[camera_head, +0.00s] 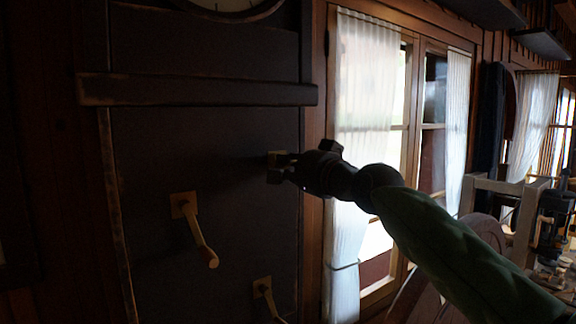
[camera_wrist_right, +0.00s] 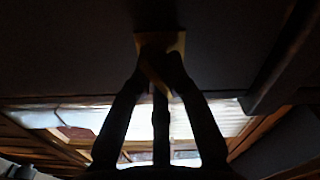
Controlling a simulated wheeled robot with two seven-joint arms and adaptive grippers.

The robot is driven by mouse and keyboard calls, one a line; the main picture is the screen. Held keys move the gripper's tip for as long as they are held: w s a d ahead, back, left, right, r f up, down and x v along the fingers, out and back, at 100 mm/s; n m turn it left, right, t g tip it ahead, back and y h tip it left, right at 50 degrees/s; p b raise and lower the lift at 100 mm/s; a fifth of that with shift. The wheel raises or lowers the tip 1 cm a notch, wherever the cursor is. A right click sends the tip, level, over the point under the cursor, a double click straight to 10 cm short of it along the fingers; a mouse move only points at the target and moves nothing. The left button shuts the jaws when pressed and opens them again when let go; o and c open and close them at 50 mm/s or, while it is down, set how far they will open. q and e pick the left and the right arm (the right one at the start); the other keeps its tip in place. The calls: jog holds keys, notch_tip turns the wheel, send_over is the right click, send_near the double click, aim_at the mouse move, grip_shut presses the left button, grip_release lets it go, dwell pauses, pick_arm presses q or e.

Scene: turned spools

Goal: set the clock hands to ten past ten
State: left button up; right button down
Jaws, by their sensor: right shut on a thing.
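The clock (camera_head: 228,5) shows only as the lower edge of a pale dial at the top, and its hands are out of view. Three brass pieces sit on the dark panel below it. The left brass lever (camera_head: 203,240) slopes down to the right from a square plate. The lower brass lever (camera_head: 265,293) is cut by the bottom edge. The upper right brass lever (camera_head: 277,155) is mostly hidden by my right gripper (camera_head: 281,169), which is shut on it. In the wrist view my right gripper (camera_wrist_right: 158,75) closes at this lever's yellowish plate (camera_wrist_right: 173,42). My left gripper is not in view.
A dark wooden ledge (camera_head: 200,92) juts out between the dial and the levers. A curtained window (camera_head: 400,110) is to the right. A pale wooden frame (camera_head: 505,195) and a cluttered bench stand at far right.

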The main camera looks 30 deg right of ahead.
jog(key=shift+n, duration=0.3)
jog(key=n+b, duration=0.2)
jog(key=n, duration=0.1)
jog(key=n+b, duration=0.1)
jog(key=n, duration=0.4)
jog(key=shift+r, duration=0.1)
jog(key=n+b, duration=0.1)
jog(key=n, duration=0.4)
jog(key=shift+a+r+b, duration=0.1)
jog(key=shift+r+b, duration=0.05)
jog(key=shift+b, duration=0.25)
jog(key=n, duration=0.4)
jog(key=shift+r+n+b, duration=0.1)
jog(key=shift+n+b, duration=0.2)
jog(key=c, duration=1.5)
grip_release()
jog(key=shift+o, duration=1.4)
jog(key=shift+w, duration=0.1)
